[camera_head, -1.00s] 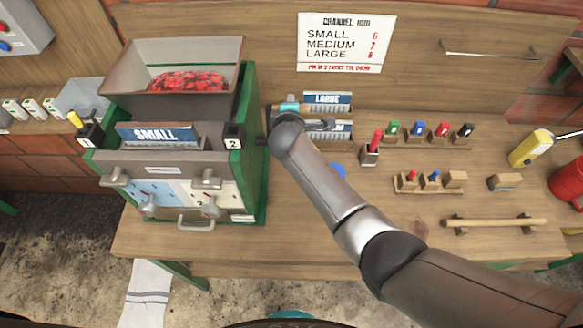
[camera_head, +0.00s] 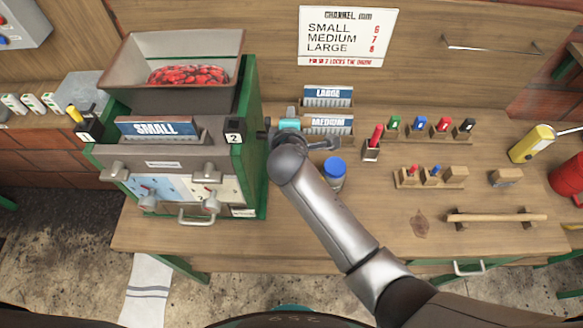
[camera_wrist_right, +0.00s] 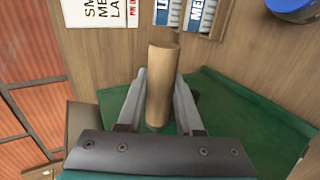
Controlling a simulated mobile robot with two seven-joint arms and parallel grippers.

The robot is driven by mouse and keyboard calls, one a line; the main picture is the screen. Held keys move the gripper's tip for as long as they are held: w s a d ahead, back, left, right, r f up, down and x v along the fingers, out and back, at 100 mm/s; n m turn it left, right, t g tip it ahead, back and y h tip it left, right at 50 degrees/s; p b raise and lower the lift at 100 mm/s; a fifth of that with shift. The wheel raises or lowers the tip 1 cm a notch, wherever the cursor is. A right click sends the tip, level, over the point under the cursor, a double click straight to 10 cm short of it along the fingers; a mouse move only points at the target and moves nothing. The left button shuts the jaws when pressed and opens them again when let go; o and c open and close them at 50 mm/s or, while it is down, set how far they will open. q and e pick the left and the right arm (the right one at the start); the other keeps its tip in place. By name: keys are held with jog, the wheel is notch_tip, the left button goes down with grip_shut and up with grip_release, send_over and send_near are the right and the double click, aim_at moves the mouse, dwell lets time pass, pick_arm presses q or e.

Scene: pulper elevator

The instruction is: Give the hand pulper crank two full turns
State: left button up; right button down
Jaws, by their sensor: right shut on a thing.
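The hand pulper (camera_head: 248,150) is a green and grey machine on the bench at the left in the head view, with red cherries (camera_head: 188,75) in its hopper. Its crank is on the right side, where a dark shaft end (camera_head: 262,135) shows. My right gripper (camera_head: 276,130) is beside that side, largely hidden by its own wrist. In the right wrist view the crank's wooden handle (camera_wrist_right: 162,75) stands between the two fingers of my right gripper (camera_wrist_right: 160,95), which are shut on it. The crank arm is mostly hidden. My left gripper is not in view.
A SMALL plate (camera_head: 157,130) sits in the pulper. LARGE (camera_head: 327,96) and MEDIUM (camera_head: 328,124) plates stand behind my right wrist. A blue-capped jar (camera_head: 334,170) stands close to my right forearm. Small pegs in wooden blocks (camera_head: 430,178) are farther right. The bench front is clear.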

jog(key=shift+s+a+r, duration=0.1)
jog(key=shift+a+r, duration=0.1)
jog(key=shift+r, duration=0.4)
jog(key=s+f, duration=0.2)
jog(key=s, duration=0.1)
jog(key=shift+s+d+f, duration=0.15)
jog(key=shift+d+f, duration=0.05)
jog(key=shift+d, duration=0.15)
jog(key=shift+d+f, duration=0.1)
